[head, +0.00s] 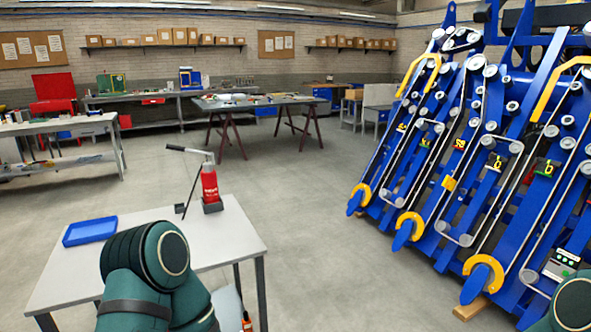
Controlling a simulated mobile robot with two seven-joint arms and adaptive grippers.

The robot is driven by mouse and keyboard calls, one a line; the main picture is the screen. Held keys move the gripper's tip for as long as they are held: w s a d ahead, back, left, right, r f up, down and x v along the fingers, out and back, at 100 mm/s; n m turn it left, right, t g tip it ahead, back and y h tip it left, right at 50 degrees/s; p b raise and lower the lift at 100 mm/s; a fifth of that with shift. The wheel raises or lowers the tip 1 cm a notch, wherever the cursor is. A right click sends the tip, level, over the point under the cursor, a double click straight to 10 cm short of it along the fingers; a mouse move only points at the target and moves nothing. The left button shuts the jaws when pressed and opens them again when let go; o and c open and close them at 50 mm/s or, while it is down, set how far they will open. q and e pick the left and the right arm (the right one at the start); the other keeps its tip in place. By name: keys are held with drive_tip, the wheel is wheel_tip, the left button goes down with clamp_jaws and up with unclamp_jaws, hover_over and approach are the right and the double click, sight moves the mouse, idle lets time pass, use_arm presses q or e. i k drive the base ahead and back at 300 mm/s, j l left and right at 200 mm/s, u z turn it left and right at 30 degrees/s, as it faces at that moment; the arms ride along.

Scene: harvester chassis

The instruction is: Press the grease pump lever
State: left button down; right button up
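The grease pump (210,187) is a red cylinder with a grey top and a dark base, standing upright near the back right corner of a light-topped table. Its lever (189,151) reaches up and left from the pump's top, ending in a black grip. A thin dark rod or hose slants down from the top to the tabletop on the left. Green links of my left arm cover the table's front; no fingers show. A bit of my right arm shows at the lower right edge. Neither gripper is in view, and nothing touches the lever.
A blue tray (90,231) lies on the table (233,236), left of the pump. The blue harvester chassis (480,150) with yellow parts stands at right. Workbenches (262,102) and shelves line the back. Grey floor (310,220) between table and chassis is clear.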

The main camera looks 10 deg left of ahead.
sight(170, 147)
drive_tip(key=i+l, duration=0.1)
drive_tip(key=i, duration=0.35)
drive_tip(key=i+u, duration=0.1)
drive_tip(key=i, duration=0.4)
drive_tip(key=i+l+u, duration=0.1)
drive_tip(key=i, duration=0.35)
drive_tip(key=i+l+u, duration=0.25)
drive_tip(key=i+u, duration=0.2)
drive_tip(key=i+l+u, duration=0.8)
drive_tip(key=l, duration=0.4)
drive_tip(key=i+j, duration=0.05)
drive_tip(key=i, duration=0.05)
